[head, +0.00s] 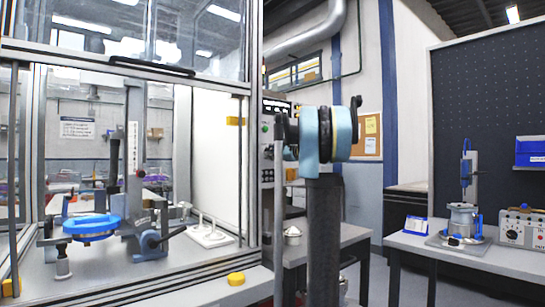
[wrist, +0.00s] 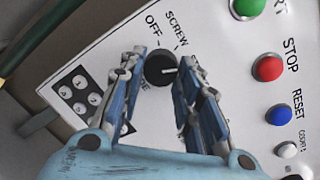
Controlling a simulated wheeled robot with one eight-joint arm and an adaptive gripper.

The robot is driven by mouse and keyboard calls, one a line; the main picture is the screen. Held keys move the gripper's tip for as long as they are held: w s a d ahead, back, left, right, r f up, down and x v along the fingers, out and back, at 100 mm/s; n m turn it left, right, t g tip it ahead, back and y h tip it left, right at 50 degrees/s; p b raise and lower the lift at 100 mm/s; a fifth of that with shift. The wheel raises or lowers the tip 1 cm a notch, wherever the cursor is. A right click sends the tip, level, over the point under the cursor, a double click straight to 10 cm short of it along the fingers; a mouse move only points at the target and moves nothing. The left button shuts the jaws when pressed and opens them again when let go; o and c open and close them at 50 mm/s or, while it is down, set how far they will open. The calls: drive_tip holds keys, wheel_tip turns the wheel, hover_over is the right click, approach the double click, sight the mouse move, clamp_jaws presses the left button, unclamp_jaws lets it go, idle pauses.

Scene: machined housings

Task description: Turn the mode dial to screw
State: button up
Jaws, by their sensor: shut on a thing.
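The mode dial (wrist: 160,69) is a round black knob with a white mark on a pale panel. The mark points right in the wrist picture, while the words OFF and SCREW stand above the dial. Another label at its lower left is mostly hidden by a finger. My gripper (wrist: 158,75) has its two blue-and-grey fingers on either side of the dial and is shut on it. In the head view my arm stands in front of the control panel (head: 267,148), and the dial and fingertips cannot be made out.
Right of the dial are a green button (wrist: 247,6), a red STOP button (wrist: 268,67), a blue RESET button (wrist: 278,115) and a white button (wrist: 287,150). In the head view, a glazed cell with a blue ring fixture (head: 91,226) stands left and a bench (head: 470,258) right.

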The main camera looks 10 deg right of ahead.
drive_tip(key=shift+n, duration=0.4)
drive_tip(key=shift+s+r+n+h, duration=0.1)
drive_tip(key=shift+n+h, duration=0.4)
drive_tip(key=shift+n, duration=3.2)
drive_tip(key=o, duration=1.1)
drive_tip(key=shift+c, duration=0.2)
drive_tip(key=shift+d, duration=0.1)
drive_tip(key=v, duration=1.1)
drive_tip(key=shift+s+d+r, duration=0.15)
drive_tip(key=shift+s+d, duration=0.05)
drive_tip(key=shift+s, duration=0.05)
